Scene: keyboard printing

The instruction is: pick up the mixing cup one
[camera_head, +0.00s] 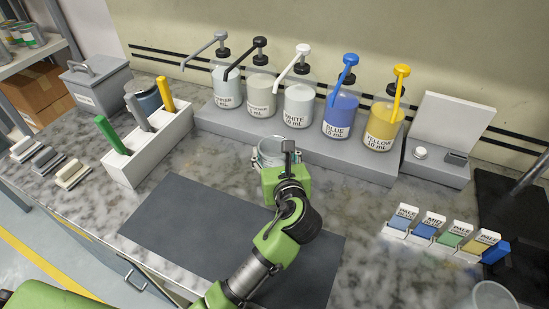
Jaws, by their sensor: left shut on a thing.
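I cannot tell whether the cup touches the counter. My right gripper is not in view.
Several pump bottles, including the blue (341,112) and yellow (383,125) ones, stand on a grey step (240,124) behind the cup. A white holder (150,158) is at left. Small labelled blocks (433,227) and another clear cup (490,297) are at right. The mat (180,225) is otherwise bare.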

